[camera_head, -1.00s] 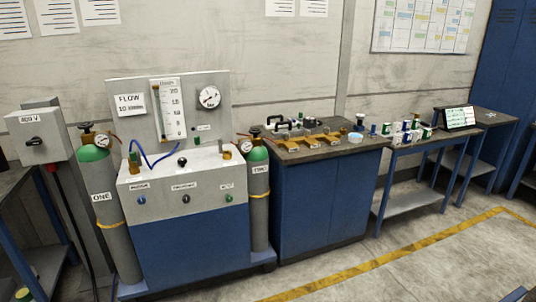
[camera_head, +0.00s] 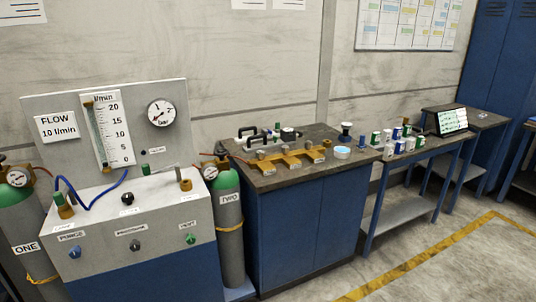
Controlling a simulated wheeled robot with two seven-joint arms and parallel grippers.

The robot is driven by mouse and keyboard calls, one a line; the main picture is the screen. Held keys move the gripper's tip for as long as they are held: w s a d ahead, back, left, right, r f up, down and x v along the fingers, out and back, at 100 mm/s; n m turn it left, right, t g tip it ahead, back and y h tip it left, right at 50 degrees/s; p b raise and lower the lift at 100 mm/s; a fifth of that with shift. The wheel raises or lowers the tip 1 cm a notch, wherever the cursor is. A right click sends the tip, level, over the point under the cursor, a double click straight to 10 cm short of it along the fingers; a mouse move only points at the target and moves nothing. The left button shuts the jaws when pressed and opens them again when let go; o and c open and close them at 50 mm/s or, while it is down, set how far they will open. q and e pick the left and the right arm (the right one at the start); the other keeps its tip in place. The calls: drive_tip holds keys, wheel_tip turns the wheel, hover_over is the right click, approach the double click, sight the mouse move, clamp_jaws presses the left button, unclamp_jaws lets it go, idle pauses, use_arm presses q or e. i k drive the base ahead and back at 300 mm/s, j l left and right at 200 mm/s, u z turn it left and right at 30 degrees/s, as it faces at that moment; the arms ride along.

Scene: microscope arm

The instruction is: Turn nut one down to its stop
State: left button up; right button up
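I cannot tell which part is nut one; no label with that name is readable. Cylinder ONE (camera_head: 24,238), green-topped with a gauge, stands at the left edge, partly cut off. Cylinder TWO (camera_head: 229,222) stands right of the grey console (camera_head: 100,225). On the console top are a brass fitting (camera_head: 64,206) with a blue hose (camera_head: 95,204) and an upright brass fitting (camera_head: 185,182). A brass-coloured branched piece (camera_head: 285,160) lies on the dark bench. Neither of my grippers is in view.
A blue cabinet bench (camera_head: 310,220) stands right of cylinder TWO. Beyond it is a blue-legged table (camera_head: 400,212) with small jars and a tablet (camera_head: 452,121). A flow panel (camera_head: 55,126) rises behind the console. The floor at lower right is clear, with a yellow line (camera_head: 420,258).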

sight(260, 154)
drive_tip(key=i+u, duration=0.2)
drive_tip(key=i, duration=0.3)
drive_tip(key=i+u, duration=0.25)
drive_tip(key=i, duration=0.2)
drive_tip(key=i+l+u, duration=0.2)
drive_tip(key=i, duration=0.3)
drive_tip(key=i+l+u, duration=0.25)
drive_tip(key=i, duration=0.2)
drive_tip(key=i+l+u, duration=0.2)
drive_tip(key=i+l, duration=0.15)
drive_tip(key=i, duration=0.1)
